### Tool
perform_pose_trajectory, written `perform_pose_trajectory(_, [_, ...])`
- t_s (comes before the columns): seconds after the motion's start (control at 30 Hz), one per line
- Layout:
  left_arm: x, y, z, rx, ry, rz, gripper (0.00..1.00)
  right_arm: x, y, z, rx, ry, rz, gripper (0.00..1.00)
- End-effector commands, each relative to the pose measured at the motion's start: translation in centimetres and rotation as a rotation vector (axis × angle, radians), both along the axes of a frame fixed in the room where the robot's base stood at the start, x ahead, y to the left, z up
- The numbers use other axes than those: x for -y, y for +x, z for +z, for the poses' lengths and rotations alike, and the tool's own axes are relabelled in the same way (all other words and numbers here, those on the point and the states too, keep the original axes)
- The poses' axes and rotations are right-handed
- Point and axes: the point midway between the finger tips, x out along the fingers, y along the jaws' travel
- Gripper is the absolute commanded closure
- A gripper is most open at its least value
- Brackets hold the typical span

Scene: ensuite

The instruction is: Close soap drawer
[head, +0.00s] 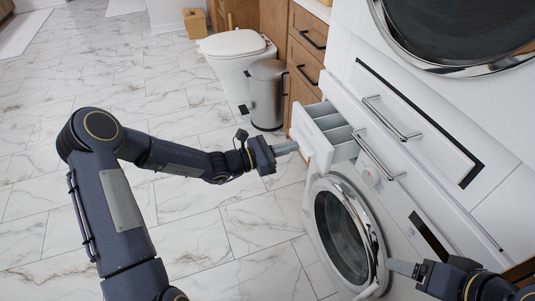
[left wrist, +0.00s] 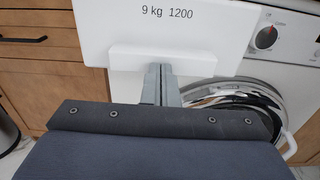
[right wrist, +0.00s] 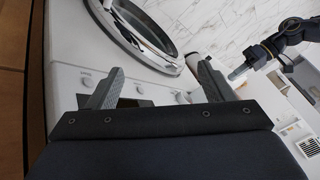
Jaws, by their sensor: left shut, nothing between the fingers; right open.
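The soap drawer (head: 318,140) is a white drawer with open compartments, pulled out from the upper left of the washing machine (head: 400,215). In the left wrist view its front panel (left wrist: 120,22) reads "9 kg 1200" and has a protruding white lip. My left gripper (head: 296,147) is shut and empty, with its fingertips at the drawer front. In the left wrist view the fingertips (left wrist: 160,72) are at that lip; I cannot tell whether they touch it. My right gripper (head: 400,268) is open and empty, low beside the machine's front; its spread fingers show in the right wrist view (right wrist: 158,85).
The round washer door (head: 345,230) is below the drawer. A second white appliance with bar handles (head: 390,118) is stacked above. A grey bin (head: 267,95), a toilet (head: 237,55) and wooden drawers (head: 305,50) stand behind. The marble floor at left is clear.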

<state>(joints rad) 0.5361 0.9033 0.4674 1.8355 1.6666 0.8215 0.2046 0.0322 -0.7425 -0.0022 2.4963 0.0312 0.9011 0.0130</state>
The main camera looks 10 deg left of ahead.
Motion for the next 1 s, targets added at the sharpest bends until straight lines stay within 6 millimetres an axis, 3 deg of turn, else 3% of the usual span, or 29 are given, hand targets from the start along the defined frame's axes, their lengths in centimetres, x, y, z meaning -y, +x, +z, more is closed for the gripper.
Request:
perform_pose_trajectory(0.03, [1.4, 0.8, -0.2, 0.002, -0.002, -0.006, 1.0, 0.0, 0.0, -0.4, 0.0, 0.0, 0.0, 0.25])
perform_pose_trajectory(0.2, [4.8, 3.1, -0.1, 0.002, -0.001, -0.004, 1.0, 0.0, 0.0, -1.0, 0.0, 0.0, 0.0, 0.25])
perform_pose_trajectory(0.4, [7.4, 4.9, -0.1, 0.001, -0.001, -0.001, 1.0, 0.0, 0.0, -1.4, 0.0, 0.0, 0.0, 0.25])
perform_pose_trajectory(1.0, [8.6, 5.8, 0.2, 0.003, -0.003, 0.001, 1.0, 0.0, 0.0, -1.5, 0.0, 0.0, 0.0, 0.25])
